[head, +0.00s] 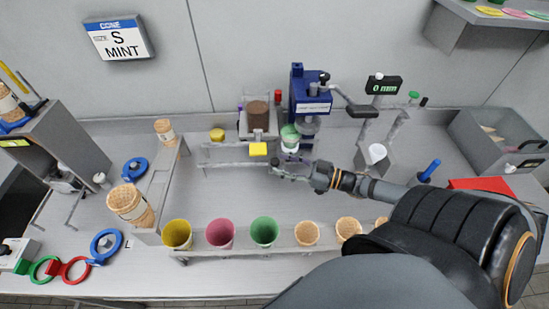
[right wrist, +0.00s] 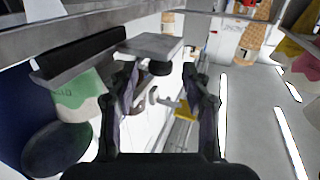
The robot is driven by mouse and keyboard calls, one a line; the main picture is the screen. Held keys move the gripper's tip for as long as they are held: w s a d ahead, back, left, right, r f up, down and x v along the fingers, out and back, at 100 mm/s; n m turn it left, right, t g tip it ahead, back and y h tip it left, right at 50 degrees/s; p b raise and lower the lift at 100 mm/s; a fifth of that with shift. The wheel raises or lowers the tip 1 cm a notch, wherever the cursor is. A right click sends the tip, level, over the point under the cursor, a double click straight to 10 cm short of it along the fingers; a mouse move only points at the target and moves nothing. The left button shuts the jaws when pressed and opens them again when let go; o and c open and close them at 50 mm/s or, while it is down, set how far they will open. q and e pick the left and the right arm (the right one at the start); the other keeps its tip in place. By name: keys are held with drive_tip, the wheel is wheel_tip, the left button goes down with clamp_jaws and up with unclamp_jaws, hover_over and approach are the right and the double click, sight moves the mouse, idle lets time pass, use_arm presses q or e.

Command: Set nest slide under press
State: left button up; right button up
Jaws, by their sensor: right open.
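The blue press (head: 310,92) stands at the back middle of the bench with a dark lever to its right. A white-and-green cup (head: 290,137) is at the press's front left; a similar cup shows large in the right wrist view (right wrist: 82,97). A yellow block (head: 258,149) sits on a grey rail left of my gripper; yellow also shows beyond the fingers (right wrist: 186,108). I cannot tell exactly where the nest slide ends. My right gripper (head: 279,166) is open, just in front of the cup and right of the yellow block. My left gripper is out of view.
A front rack holds yellow (head: 177,234), pink (head: 220,233) and green (head: 264,231) cups and several cones. A brown-filled container (head: 257,116) stands left of the press.

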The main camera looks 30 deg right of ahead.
sight(275, 160)
drive_tip(key=x, duration=0.1)
drive_tip(key=b+x, duration=0.1)
drive_tip(key=shift+w+a+f, duration=0.2)
drive_tip(key=shift+w, duration=0.05)
drive_tip(key=shift+w+a+r, duration=0.15)
drive_tip(key=shift+w+a, duration=0.05)
drive_tip(key=shift+w+r, duration=0.1)
drive_tip(key=shift+c, duration=0.5)
drive_tip(key=c, duration=0.7)
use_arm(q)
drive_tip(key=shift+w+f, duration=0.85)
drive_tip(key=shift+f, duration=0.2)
use_arm(e)
clamp_jaws()
